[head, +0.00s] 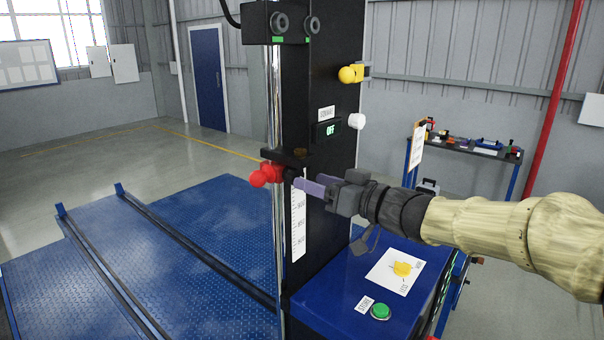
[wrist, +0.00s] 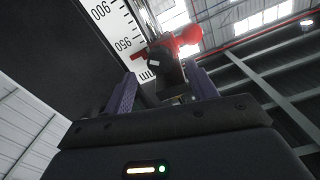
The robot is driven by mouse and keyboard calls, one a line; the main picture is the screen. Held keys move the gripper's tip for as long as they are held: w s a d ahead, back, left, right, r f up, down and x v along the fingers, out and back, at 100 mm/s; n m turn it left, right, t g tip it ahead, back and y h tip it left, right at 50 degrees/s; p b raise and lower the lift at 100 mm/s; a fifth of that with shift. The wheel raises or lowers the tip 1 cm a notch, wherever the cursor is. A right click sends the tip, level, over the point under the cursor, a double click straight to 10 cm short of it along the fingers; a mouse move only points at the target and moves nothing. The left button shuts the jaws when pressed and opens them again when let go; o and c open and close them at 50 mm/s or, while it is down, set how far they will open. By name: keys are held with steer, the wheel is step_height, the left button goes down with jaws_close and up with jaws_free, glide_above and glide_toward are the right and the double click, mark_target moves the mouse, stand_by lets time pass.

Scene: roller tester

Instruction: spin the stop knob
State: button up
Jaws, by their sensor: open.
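A red stop (head: 268,174) with a rounded red end sits on the vertical chrome rod beside the black column. In the wrist view the red stop (wrist: 187,37) is just beyond the fingertips. A small dark knob-like part (head: 289,174) sticks out of its right side. That dark part (wrist: 166,72) also shows between the fingers in the wrist view. My gripper (head: 312,184) is open, its purple fingers reaching left toward the dark part. In the wrist view my gripper (wrist: 160,75) has a finger on each side of it; I cannot tell whether either touches.
A white ruler scale (head: 298,225) runs down the column (head: 330,80) beside the rod. A yellow knob (head: 350,74) and a white knob (head: 356,121) stick out higher up. A blue cabinet top (head: 345,270) with a green button (head: 380,311) lies below my arm.

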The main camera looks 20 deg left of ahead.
mark_target(293, 175)
steer(key=x, duration=0.4)
steer(key=shift+p, duration=0.3)
steer(key=c, duration=1)
steer(key=shift+n, duration=0.4)
steer(key=shift+n+b, duration=1.45)
steer(key=shift+n, duration=2.05)
